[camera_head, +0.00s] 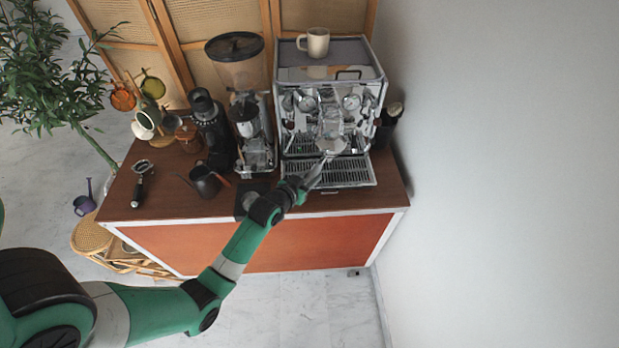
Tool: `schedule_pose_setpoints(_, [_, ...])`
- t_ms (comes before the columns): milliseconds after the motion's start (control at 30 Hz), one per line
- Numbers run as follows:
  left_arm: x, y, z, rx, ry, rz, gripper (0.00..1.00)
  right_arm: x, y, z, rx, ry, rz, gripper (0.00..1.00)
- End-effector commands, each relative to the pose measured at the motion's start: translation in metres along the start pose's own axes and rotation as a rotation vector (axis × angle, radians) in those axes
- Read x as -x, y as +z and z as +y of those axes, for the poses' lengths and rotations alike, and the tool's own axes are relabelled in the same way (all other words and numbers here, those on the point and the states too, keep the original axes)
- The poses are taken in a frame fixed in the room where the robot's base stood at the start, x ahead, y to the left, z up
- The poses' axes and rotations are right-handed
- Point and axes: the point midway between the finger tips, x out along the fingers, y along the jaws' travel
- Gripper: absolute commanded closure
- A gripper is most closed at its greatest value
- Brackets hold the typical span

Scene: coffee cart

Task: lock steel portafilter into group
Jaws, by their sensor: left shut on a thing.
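The chrome espresso machine (290,75) stands at the right of the cart, with its group (331,122) at the front. My left gripper (318,171) reaches in from the lower left and is in front of the group, above the drip tray. It is shut on the steel portafilter (331,146), whose head shows just under the group. The handle is mostly hidden by the gripper. I cannot tell whether the portafilter is seated in the group or just below it. My right gripper is not in view.
A second portafilter with a black handle (139,187) lies at the cart's left. A dark pitcher (204,181), a black grinder (211,125) and a tall hopper grinder (238,75) stand left of the machine. A cup (316,42) sits on top. The wall is close at right.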

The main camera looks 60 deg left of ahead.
Motion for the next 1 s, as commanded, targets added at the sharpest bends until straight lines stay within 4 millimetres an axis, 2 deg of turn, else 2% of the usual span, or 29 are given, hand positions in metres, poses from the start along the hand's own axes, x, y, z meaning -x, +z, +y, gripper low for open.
schedule_pose_setpoints(400, [0.004, -0.013, 0.0, 0.0, 0.0, 0.009, 1.0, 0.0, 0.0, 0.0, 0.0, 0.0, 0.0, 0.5])
schedule_pose_setpoints(1000, [0.006, -0.016, 0.0, 0.0, 0.0, 0.009, 1.0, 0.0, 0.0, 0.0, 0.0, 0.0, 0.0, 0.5])
